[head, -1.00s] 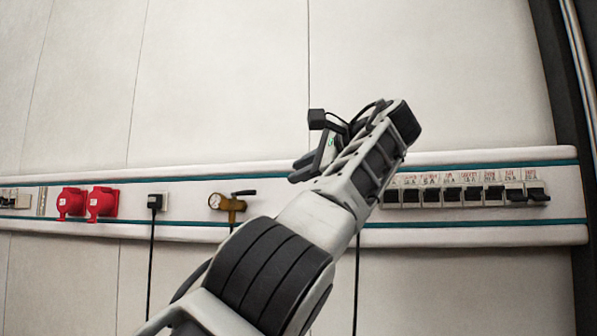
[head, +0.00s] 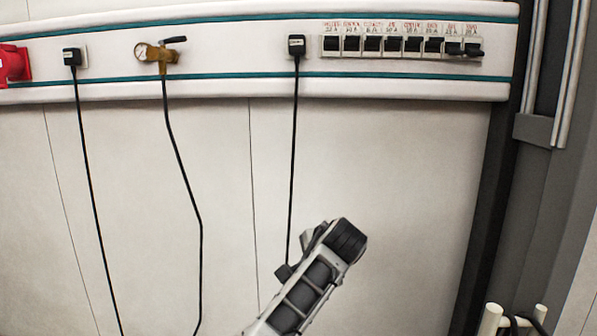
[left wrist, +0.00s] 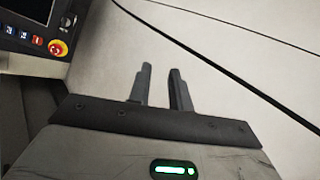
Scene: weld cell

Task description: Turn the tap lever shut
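The tap (head: 157,57) is a small brass fitting with a round gauge, mounted on the white wall rail at upper left in the head view. Its black lever (head: 174,40) sticks out to the right, nearly level and tilted slightly up. My left arm rises from the bottom middle of the head view, its end well below and right of the tap. In the left wrist view my left gripper (left wrist: 160,69) has its two dark fingers apart with a narrow empty gap. Nothing touches the lever. My right gripper is out of view.
A black hose hangs from the tap. Black plugs (head: 72,57) (head: 296,45) with cables flank it. A breaker row (head: 403,45) is right, a red socket (head: 14,64) left. The left wrist view shows a control panel with a red emergency button (left wrist: 58,48) and cables.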

